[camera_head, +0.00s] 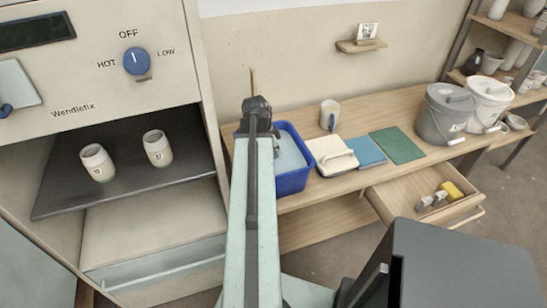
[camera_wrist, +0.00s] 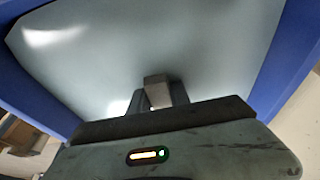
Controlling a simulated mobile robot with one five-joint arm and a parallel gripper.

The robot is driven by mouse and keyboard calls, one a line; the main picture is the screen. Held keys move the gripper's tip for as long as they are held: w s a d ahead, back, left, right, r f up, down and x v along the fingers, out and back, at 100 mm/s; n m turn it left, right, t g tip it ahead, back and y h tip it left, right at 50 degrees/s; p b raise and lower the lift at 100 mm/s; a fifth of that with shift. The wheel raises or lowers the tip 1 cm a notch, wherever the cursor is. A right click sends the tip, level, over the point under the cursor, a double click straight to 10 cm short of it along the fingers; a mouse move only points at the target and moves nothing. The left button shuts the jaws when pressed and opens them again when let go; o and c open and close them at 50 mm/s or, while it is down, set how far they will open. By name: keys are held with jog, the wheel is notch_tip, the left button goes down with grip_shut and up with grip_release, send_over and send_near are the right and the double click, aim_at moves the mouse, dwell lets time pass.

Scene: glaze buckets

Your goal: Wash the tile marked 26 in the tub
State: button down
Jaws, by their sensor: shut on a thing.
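The blue tub (camera_head: 294,184) stands on the wooden bench, with pale grey-blue water (camera_head: 290,153) in it. My arm crosses in front of its left side. In the wrist view the tub's blue wall (camera_wrist: 288,62) frames the water (camera_wrist: 210,45) on both sides. My gripper (camera_wrist: 158,98) is over the tub, shut on a small grey-brown piece (camera_wrist: 157,80) that I take for the tile, seen nearly end-on. No number 26 is readable, and I cannot tell whether the piece touches the water. In the head view my arm's end hides the fingertips.
Grey (camera_head: 444,112) and white (camera_head: 488,103) buckets stand farther right. The open drawer (camera_head: 405,197) juts out. Two marked cups (camera_head: 97,163) (camera_head: 157,148) are in the kiln-like cabinet.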

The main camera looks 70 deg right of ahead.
jog(key=shift+d, duration=0.35)
notch_tip(320, 180, up, 8)
jog(key=p, duration=0.7)
jog(key=shift+f, duration=0.2)
dwell(1.7)
notch_tip(320, 180, up, 6)
jog(key=p, duration=0.7)
jog(key=shift+r, duration=0.15)
